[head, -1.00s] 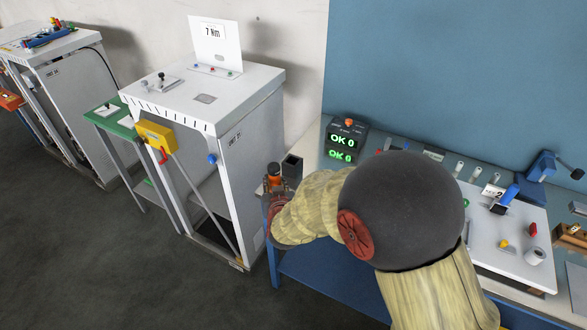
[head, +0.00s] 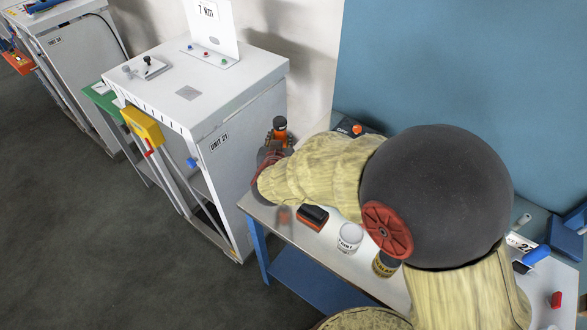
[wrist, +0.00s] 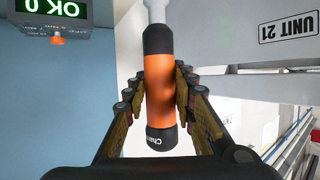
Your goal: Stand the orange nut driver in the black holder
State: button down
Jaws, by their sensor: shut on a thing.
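My gripper (head: 271,154) is shut on the orange nut driver (head: 279,133), at the left end of the bench beside the white cabinet. In the wrist view, which is upside down, the nut driver (wrist: 160,92) sits between both fingers (wrist: 160,100). Its orange handle has black ends, and a pale shaft runs off the top edge of that picture. In the head view its black cap points up, so it is held about upright. The black holder does not show now; my arm may cover it. The driver's tip is out of sight.
A white cabinet marked UNIT 21 (head: 240,85) stands close on the left. A display box with an orange knob (head: 357,130) is partly behind my arm. A black and orange block (head: 313,218), a white jar (head: 350,238) and a yellow-labelled jar (head: 386,264) stand on the bench (head: 310,245).

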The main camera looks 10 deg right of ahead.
jog(key=shift+w+d+f, duration=0.1)
jog(key=shift+w+f, duration=0.1)
jog(key=shift+f, duration=0.1)
notch_tip(320, 180, down, 9)
jog(key=b, duration=0.2)
jog(key=shift+b, duration=0.4)
jog(key=shift+f, duration=0.1)
jog(key=shift+f, duration=0.1)
jog(key=c, duration=1.5)
grip_release()
jog(key=shift+s+f, duration=0.1)
